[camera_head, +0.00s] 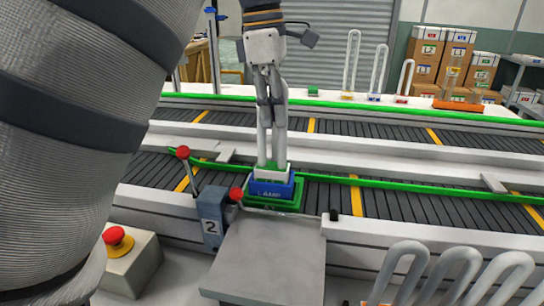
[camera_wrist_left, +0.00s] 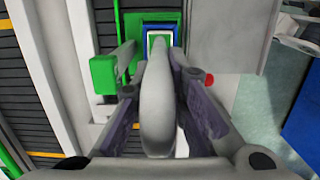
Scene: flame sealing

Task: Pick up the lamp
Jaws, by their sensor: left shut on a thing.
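The lamp (camera_head: 262,145) is a pale, upright U-shaped tube on a white base. It stands in a blue holder (camera_head: 271,189) marked with a lamp label, on a green plate (camera_head: 250,206) at the near conveyor's edge. My left gripper (camera_head: 270,98) comes down from above and is shut on the upper part of the lamp's tube. In the left wrist view the tube (camera_wrist_left: 157,105) lies between the two dark finger pads, with the blue and green holder (camera_wrist_left: 146,30) beyond it. The tube's top is hidden by the gripper. My right gripper is out of view.
Other U-shaped lamps (camera_head: 378,75) stand along the back table; more pale tubes (camera_head: 462,275) are at the front right. A grey plate (camera_head: 268,262) lies in front of the holder. Red-knobbed levers (camera_head: 183,153) and a red button (camera_head: 116,238) are left. Conveyors run behind.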

